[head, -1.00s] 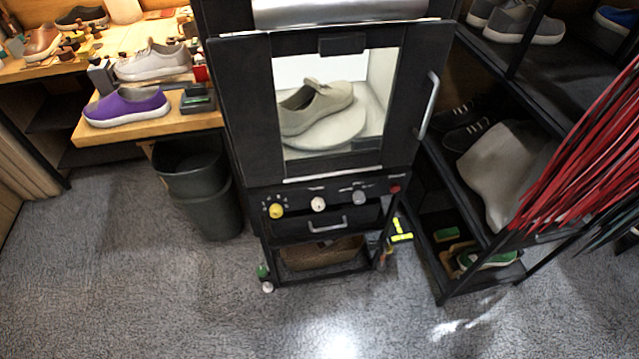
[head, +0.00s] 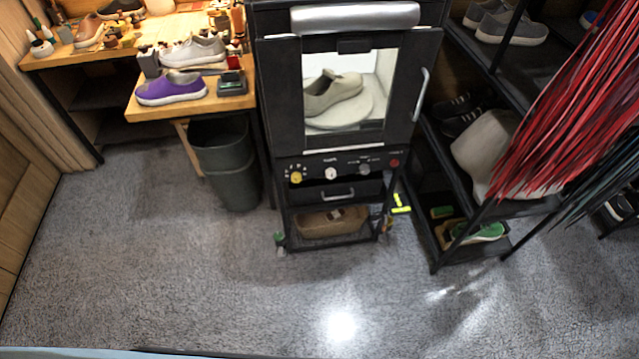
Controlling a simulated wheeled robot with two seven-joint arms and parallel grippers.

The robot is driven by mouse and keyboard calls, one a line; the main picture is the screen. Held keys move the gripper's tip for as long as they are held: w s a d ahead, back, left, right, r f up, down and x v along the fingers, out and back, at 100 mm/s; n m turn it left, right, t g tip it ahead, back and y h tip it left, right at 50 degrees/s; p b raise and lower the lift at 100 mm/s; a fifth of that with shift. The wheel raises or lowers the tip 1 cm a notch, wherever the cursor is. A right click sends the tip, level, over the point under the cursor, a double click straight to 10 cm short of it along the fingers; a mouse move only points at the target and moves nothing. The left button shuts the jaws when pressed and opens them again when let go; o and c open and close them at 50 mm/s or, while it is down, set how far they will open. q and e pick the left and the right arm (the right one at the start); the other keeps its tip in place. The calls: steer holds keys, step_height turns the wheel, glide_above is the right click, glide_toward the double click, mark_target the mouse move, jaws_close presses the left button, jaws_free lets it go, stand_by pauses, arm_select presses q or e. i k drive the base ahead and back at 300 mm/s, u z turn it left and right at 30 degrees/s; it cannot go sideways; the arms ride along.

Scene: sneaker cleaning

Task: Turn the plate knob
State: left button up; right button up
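A black cleaning cabinet stands upright at the middle of the head view, with its glass door (head: 398,100) closed. A beige shoe (head: 331,92) sits on a round pale plate (head: 340,114) behind the glass. On the panel below the door are a yellow knob (head: 296,177), a white knob (head: 331,173), a grey knob (head: 364,169) and a red button (head: 394,163). The labels are too small to read, so I cannot tell which is the plate knob. Neither of my grippers is in view.
A wooden bench (head: 128,112) with a purple shoe (head: 171,88) is at the left, with a dark bin (head: 228,165) beside the cabinet. A black shelf rack (head: 436,262) and red hanging strips (head: 570,110) are at the right. The carpet (head: 200,285) in front is clear.

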mark_target(330, 173)
steer(key=u, duration=1.6)
steer(key=i, duration=1)
steer(key=z, duration=1.9)
